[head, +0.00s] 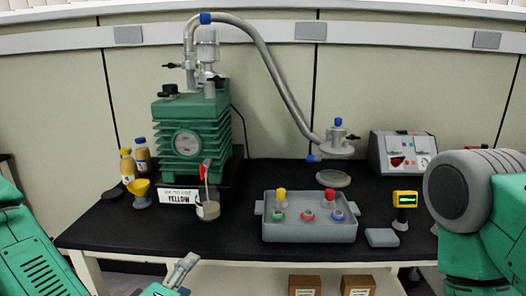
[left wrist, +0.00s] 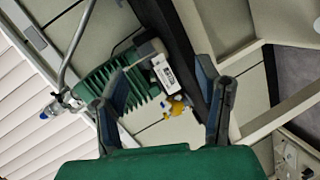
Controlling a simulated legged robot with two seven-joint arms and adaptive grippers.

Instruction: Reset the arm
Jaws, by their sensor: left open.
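My left gripper (head: 176,278) is low at the bottom edge of the head view, in front of the table's front edge, and only part of it shows. In the left wrist view its two fingers (left wrist: 162,78) are spread wide with nothing between them. The green pump and the bottles lie beyond the fingers. My right arm shows large at the right edge of the head view, but its gripper is out of the frame.
The black table (head: 110,228) carries a green pump (head: 190,140) with a hose, bottles (head: 128,168), a yellow funnel (head: 139,187), a beaker (head: 208,210), a grey tray (head: 310,232) with coloured-top pieces and a yellow meter (head: 405,200). Boxes (head: 304,286) sit below.

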